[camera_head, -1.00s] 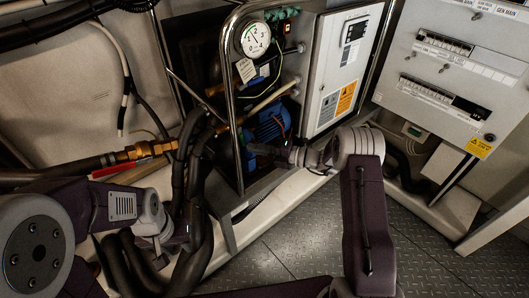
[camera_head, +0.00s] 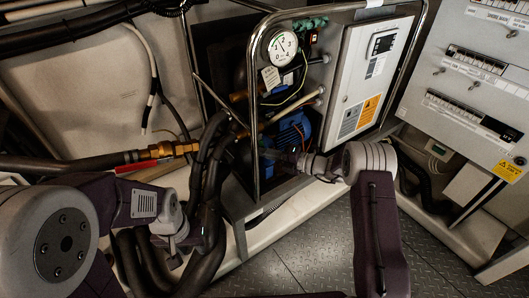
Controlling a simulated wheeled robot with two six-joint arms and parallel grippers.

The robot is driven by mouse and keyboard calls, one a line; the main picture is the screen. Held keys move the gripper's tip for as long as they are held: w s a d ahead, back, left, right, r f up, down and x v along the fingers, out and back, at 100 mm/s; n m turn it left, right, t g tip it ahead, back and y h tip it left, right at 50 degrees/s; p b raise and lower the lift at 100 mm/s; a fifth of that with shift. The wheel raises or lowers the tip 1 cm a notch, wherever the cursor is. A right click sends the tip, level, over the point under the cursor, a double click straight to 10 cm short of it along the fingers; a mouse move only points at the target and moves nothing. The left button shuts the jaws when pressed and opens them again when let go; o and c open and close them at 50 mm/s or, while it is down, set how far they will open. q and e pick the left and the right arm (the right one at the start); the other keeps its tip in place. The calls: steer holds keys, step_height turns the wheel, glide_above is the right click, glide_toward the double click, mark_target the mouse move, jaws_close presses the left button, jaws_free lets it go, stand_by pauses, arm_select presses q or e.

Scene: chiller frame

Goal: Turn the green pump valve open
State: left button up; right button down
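A small green part (camera_head: 310,24) shows at the top of the chiller frame, just above and right of the pressure gauge; I cannot tell if it is the pump valve or how it is turned. The blue pump (camera_head: 292,131) sits low inside the frame. My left arm comes in from the left, and its wrist and gripper (camera_head: 180,250) are by the black hoses, with the fingers dark and hard to make out. My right gripper (camera_head: 290,157) is in front of the lower part of the pump; its fingers are too dark to read.
A brass fitting with a red handle (camera_head: 135,166) is at the left. Black hoses (camera_head: 208,195) run down the middle. A white control box (camera_head: 368,75) stands right. The plate floor (camera_head: 300,245) is clear.

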steer(key=shift+w+d+r, duration=0.1)
steer(key=shift+d, duration=0.05)
steer(key=w+d+r+n+t+h, duration=0.2)
steer(key=w+d+r+n+h, duration=0.1)
steer(key=n+h, duration=0.4)
step_height(320, 180, up, 2)
steer(key=shift+d+r+n+h+p, duration=0.15)
steer(key=shift+d+n+h+p, duration=0.2)
steer(key=shift+d+n, duration=0.65)
steer(key=shift+a+r, duration=0.15)
steer(key=shift+r, duration=0.1)
stand_by(0.5)
